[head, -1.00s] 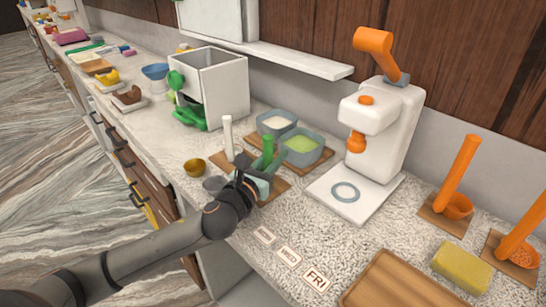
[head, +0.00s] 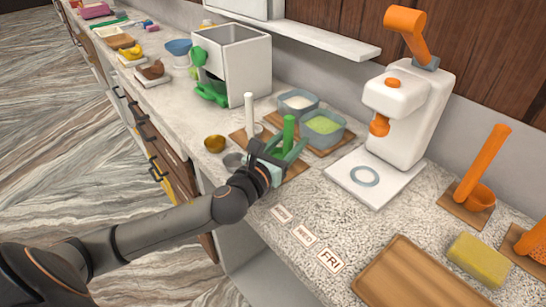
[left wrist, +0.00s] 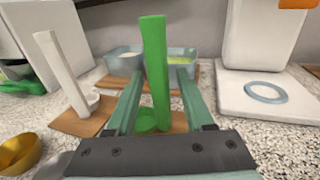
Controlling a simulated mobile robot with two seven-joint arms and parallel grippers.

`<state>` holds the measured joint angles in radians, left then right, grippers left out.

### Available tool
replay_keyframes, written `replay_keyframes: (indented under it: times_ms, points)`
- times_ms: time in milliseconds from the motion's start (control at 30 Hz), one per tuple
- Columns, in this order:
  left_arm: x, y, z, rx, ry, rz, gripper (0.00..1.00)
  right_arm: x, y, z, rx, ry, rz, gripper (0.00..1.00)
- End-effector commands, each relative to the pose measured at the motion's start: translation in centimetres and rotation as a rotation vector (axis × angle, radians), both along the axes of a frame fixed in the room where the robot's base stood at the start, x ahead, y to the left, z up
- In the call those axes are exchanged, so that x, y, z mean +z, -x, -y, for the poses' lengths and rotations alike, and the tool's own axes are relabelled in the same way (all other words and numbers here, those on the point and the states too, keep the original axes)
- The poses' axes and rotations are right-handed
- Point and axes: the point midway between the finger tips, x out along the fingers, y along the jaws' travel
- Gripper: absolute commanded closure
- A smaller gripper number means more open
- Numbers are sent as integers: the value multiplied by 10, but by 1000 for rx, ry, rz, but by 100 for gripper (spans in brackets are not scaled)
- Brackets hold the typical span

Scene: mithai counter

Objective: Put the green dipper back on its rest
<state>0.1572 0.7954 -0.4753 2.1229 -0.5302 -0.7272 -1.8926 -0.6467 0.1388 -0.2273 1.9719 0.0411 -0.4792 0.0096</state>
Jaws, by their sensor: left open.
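The green dipper (head: 289,132) stands upright at its wooden rest (head: 295,170), with the handle up. In the left wrist view the dipper (left wrist: 155,60) rises between my fingers, and its green cup is low, over the rest (left wrist: 179,122). My left gripper (head: 283,155) is open, with one finger on each side of the handle; it also shows in the left wrist view (left wrist: 159,75). Small gaps show beside the handle there. Whether the cup sits fully on the rest is partly hidden by the gripper. My right gripper is not in view.
A white dipper (head: 249,115) stands on its own board just left. Two blue-grey tubs (head: 323,133) are behind. A brass bowl (head: 214,143) and a grey bowl (head: 233,160) are near the front edge. A white machine (head: 400,115) stands right, with orange dippers (head: 485,165) beyond.

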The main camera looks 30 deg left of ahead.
Motion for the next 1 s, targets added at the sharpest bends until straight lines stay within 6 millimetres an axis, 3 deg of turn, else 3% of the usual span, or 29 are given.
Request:
replay_keyframes:
  times_ms: [200,500,700,1000]
  points:
    - [-2,43,0,-3,-1,-3,47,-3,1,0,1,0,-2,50]
    - [-1,83,-2,-1,0,-2,47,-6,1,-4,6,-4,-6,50]
    - [1,94,-2,-1,1,1,47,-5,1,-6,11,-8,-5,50]
    - [1,96,-2,0,1,1,47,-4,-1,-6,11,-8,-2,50]
